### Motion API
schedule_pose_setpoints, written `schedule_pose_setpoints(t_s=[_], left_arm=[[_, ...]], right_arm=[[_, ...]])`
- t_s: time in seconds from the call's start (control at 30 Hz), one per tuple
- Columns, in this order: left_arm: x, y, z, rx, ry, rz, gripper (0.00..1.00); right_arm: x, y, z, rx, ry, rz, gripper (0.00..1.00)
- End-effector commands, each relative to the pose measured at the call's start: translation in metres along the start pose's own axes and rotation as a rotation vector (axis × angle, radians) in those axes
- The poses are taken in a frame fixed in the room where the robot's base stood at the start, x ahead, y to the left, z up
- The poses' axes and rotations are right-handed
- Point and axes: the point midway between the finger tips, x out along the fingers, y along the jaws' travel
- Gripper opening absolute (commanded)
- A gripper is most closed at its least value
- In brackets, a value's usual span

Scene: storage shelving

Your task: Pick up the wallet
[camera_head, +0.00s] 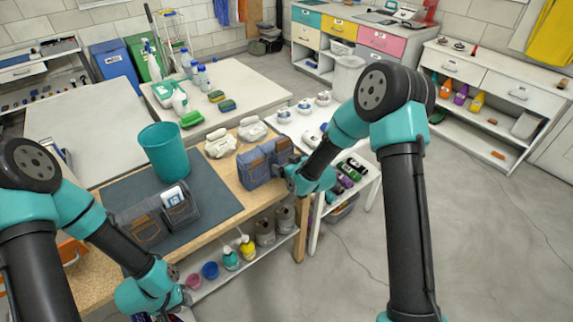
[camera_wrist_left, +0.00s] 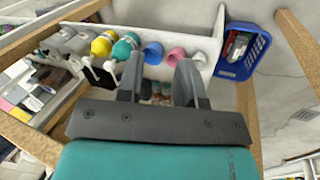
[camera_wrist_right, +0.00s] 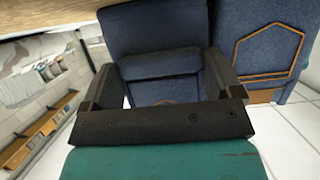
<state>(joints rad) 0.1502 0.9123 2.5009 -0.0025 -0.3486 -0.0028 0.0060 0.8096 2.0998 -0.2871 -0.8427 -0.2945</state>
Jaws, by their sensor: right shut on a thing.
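Two blue denim wallet-like pieces stand side by side at the right end of the wooden bench; the left one (camera_head: 254,170) has brown trim. My right gripper (camera_head: 292,172) is at the right one (camera_head: 282,150). In the right wrist view, its fingers (camera_wrist_right: 165,85) are shut on this blue wallet (camera_wrist_right: 155,28), and the piece with a brown outline (camera_wrist_right: 262,45) is beside it. I cannot tell whether the wallet is lifted. My left gripper (camera_wrist_left: 158,85) is open and empty, low by the bench front; in the head view its fingertips are hard to make out.
A teal bin (camera_head: 165,150) and a dark denim pouch (camera_head: 150,222) stand on the grey mat (camera_head: 215,190). White bundled items (camera_head: 220,143) lie behind the blue pieces. A white table (camera_head: 310,122) is close on the right.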

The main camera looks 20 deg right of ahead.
Motion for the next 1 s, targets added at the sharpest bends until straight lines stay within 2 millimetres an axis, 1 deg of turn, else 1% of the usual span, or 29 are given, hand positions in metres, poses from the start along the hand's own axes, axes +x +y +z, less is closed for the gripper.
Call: schedule_pose_setpoints(t_s=[0.03,0.2,0.47,0.67,0.77,0.87,1.0], left_arm=[[0.0,0.0,0.0,0.0,0.0,0.0,0.34],[0.0,0.0,0.0,0.0,0.0,0.0,0.5],[0.0,0.0,0.0,0.001,-0.002,-0.001,0.5],[0.0,0.005,0.001,0.03,-0.049,-0.01,0.5],[0.0,0.012,0.003,0.061,-0.104,-0.015,0.5],[-0.001,0.024,0.006,0.101,-0.176,-0.011,0.5],[-0.005,0.045,0.011,0.159,-0.287,0.019,0.5]], right_arm=[[0.0,0.0,0.0,0.0,0.0,0.0,0.46],[0.0,0.0,0.0,0.0,0.0,0.0,0.46],[0.0,0.0,0.0,0.0,0.0,0.0,0.46],[0.0,0.0,0.0,0.0,0.0,0.0,0.46],[0.0,0.0,0.0,0.0,0.0,0.0,0.46],[0.0,0.0,0.0,0.0,0.001,0.0,0.46],[0.0,0.0,0.0,0.0,0.001,0.0,0.46]])
